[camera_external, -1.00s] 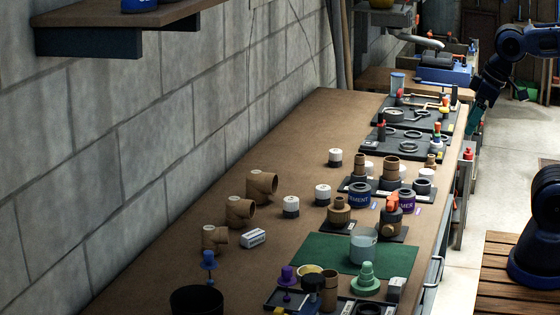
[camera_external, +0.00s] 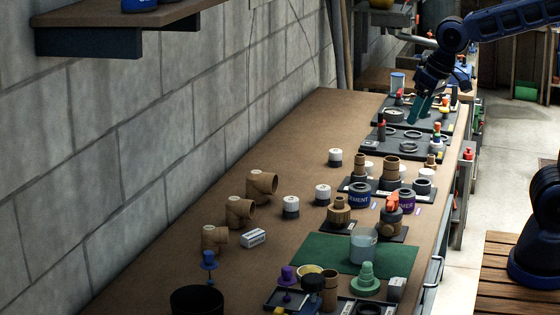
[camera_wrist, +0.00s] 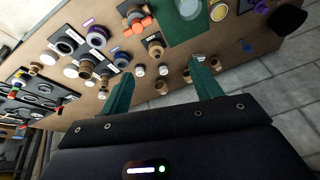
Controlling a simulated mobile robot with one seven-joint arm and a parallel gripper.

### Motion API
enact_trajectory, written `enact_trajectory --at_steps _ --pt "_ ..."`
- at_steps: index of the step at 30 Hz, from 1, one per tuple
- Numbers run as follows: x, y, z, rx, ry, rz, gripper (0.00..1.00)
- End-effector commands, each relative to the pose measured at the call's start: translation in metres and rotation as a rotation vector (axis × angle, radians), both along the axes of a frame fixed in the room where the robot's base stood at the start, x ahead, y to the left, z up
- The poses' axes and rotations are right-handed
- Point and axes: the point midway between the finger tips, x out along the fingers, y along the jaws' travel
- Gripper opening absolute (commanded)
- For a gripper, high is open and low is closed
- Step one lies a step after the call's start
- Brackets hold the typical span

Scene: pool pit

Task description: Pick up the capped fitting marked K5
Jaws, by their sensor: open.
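Three fittings with white caps stand on the brown bench: one farther back (camera_external: 335,157), one in the middle (camera_external: 322,194) and one nearer (camera_external: 291,206). Their cap marks are too small to read, so I cannot tell which is K5. My gripper (camera_external: 418,109) hangs above the far end of the bench, beyond these fittings, with teal fingers. In the wrist view my gripper (camera_wrist: 160,69) is open, its fingers wide apart with nothing held. Two small white-capped fittings, a left one (camera_wrist: 140,70) and a right one (camera_wrist: 163,69), show between the fingertips, at a distance.
Cement tins (camera_external: 359,196) and brown fittings stand right of the capped ones. A green mat (camera_external: 318,252) lies nearer. Black trays (camera_external: 393,148) hold rings at the far end.

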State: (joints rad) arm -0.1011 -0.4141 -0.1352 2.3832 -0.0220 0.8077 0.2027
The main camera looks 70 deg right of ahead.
Motion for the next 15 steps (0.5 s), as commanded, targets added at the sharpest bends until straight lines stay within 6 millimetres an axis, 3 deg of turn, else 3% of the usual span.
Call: enact_trajectory --at_steps 15 --pt "0.135 -0.021 -0.060 0.015 0.042 -0.213 0.64"
